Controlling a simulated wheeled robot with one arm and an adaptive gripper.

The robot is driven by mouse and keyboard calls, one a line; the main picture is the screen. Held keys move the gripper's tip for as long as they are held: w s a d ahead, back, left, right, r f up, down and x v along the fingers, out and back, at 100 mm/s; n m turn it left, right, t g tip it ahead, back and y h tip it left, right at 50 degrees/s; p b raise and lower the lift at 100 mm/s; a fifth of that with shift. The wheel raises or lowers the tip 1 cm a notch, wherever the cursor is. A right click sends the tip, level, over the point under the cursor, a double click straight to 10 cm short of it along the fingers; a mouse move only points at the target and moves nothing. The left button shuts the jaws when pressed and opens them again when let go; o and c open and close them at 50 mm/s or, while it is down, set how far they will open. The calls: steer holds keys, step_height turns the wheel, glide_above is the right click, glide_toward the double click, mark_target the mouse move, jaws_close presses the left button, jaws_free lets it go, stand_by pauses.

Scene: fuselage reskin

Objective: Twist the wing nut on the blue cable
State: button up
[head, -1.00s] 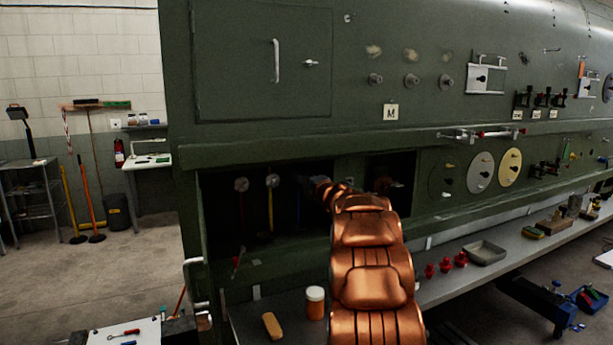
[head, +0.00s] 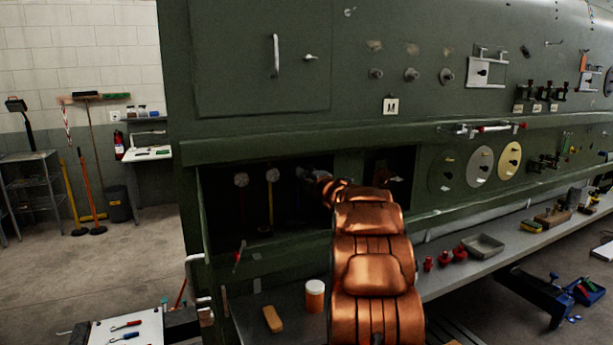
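My copper-coloured arm reaches into a dark recess low in the green panel. My gripper (head: 309,173) is small and grey at the end of the arm, inside the recess. It is at the head of the third cable position, right of the yellow cable. I cannot tell whether its fingers are open or shut, or whether they touch anything. The blue cable is barely visible in the shadow below the gripper, and its wing nut is hidden behind the gripper.
A yellow cable (head: 270,205) hangs under a pale round fitting (head: 272,175). Another round fitting (head: 241,180) is to its left.

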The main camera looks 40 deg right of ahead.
steer(key=o, duration=0.4)
steer(key=shift+s, duration=0.15)
steer(key=shift+v, duration=5.9)
steer(key=shift+a, duration=0.1)
